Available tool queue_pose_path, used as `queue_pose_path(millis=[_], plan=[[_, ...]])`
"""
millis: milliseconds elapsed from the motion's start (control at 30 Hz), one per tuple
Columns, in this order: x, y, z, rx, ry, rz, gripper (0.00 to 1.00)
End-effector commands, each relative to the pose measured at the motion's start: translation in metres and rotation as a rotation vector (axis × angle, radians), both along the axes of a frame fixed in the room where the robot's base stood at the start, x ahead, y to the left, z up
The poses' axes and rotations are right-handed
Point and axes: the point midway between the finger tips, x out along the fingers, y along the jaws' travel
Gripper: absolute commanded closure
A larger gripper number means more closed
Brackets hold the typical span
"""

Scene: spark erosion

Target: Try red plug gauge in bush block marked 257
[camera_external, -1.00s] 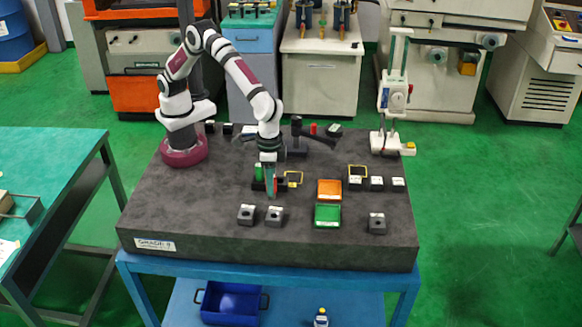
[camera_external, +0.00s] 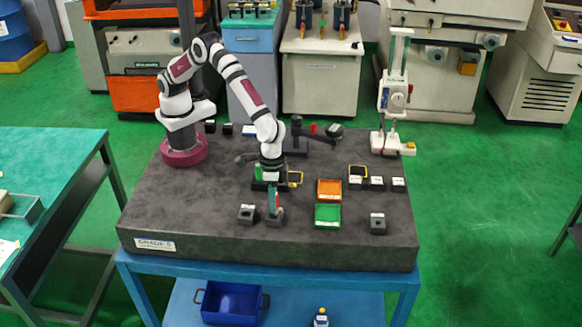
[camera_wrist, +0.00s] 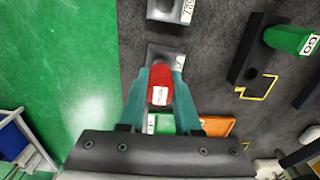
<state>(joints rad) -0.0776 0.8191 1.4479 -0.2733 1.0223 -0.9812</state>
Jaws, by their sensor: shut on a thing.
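My gripper (camera_external: 274,201) is shut on the red plug gauge (camera_wrist: 160,84), which has a white label on it. The gauge is over the middle grey bush block (camera_external: 274,221), which also shows beyond the fingertips in the wrist view (camera_wrist: 157,51). I cannot tell whether the gauge's lower end is inside the bore. A second bush block (camera_external: 247,214) stands to the left; its marked face shows at the top of the wrist view (camera_wrist: 186,11), too cut off to read surely. A third block (camera_external: 377,222) stands alone at the right.
A green tray (camera_external: 328,216) and an orange tray (camera_external: 330,190) lie right of the middle block. The slab's front strip is clear.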

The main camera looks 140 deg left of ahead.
Motion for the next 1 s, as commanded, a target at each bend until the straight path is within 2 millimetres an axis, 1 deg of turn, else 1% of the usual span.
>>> queue_pose_path(millis=[367,1000], plan=[[0.0000,-0.0004,0.0000,0.000,0.000,0.000,1.00],[0.0002,-0.0004,-0.0074,-0.001,-0.001,0.000,1.00]])
